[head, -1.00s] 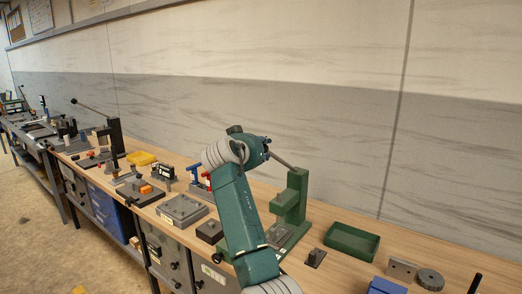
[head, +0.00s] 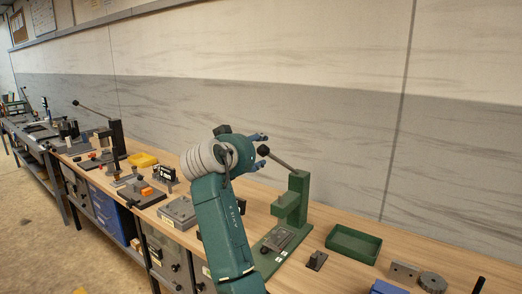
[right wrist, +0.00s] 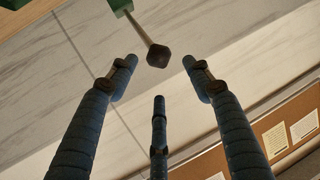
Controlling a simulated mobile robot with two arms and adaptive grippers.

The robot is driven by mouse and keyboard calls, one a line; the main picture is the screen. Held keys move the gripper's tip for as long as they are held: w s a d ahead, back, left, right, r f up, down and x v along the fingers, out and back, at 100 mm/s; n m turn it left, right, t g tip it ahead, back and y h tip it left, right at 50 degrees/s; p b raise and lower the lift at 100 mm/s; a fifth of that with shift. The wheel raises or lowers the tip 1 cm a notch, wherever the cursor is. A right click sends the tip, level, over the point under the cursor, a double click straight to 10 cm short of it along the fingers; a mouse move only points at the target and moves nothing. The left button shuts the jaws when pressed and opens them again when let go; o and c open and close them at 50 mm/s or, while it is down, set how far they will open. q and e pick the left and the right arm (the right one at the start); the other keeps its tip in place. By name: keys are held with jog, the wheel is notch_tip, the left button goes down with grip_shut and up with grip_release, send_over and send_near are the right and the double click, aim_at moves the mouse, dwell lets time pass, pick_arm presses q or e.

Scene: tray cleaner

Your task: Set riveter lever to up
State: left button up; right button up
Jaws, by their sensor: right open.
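The green riveter (head: 292,205) stands on the bench, its lever (head: 280,162) slanting up and to the left from the top of its column. The lever ends in a dark knob (head: 263,150). My right gripper (head: 259,151) is open around the knob's end of the lever, its fingers spread. In the right wrist view, the knob (right wrist: 158,55) shows between the spread fingertips (right wrist: 160,68), with a gap on each side and nothing gripped. The lever rod (right wrist: 140,30) runs up from it to the green body. My left gripper is not in view.
A green tray (head: 353,242) and a small dark block (head: 316,260) lie right of the riveter. A black press (head: 116,140) with its own raised lever stands farther left. The wall rises behind the bench.

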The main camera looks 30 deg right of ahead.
jog(key=shift+v, duration=1.95)
jog(key=shift+d, duration=0.1)
